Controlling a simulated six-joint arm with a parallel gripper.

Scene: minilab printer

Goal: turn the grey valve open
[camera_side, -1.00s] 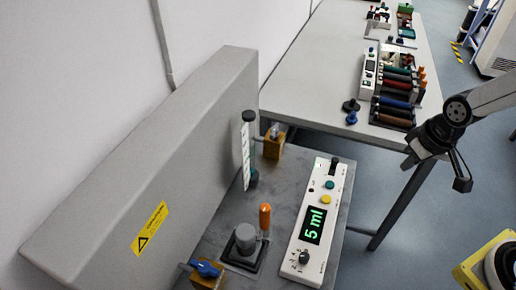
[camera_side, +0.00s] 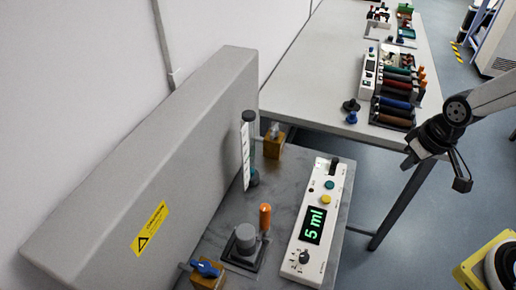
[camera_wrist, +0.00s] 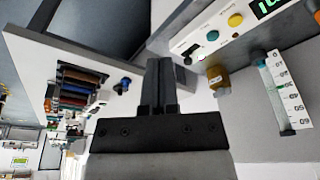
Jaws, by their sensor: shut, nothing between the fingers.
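The grey valve (camera_side: 275,130) has a small grey handle on top of a brass-coloured block (camera_side: 273,146), at the back of the grey bench beside the upright gauge tube. In the wrist view the brass-coloured block (camera_wrist: 218,80) shows right of my fingers; its handle's angle is too small to tell. My gripper (camera_side: 409,160) is up at the right, in the air, well apart from the valve. In the wrist view its fingers (camera_wrist: 160,75) are together and empty.
A gauge tube (camera_side: 248,150) stands left of the valve. A white control panel (camera_side: 312,225) reading 5 ml lies to its front right. A blue valve (camera_side: 206,268), a grey knob (camera_side: 245,238) and an orange-capped tube (camera_side: 265,216) are nearer. A white table (camera_side: 310,85) stands behind.

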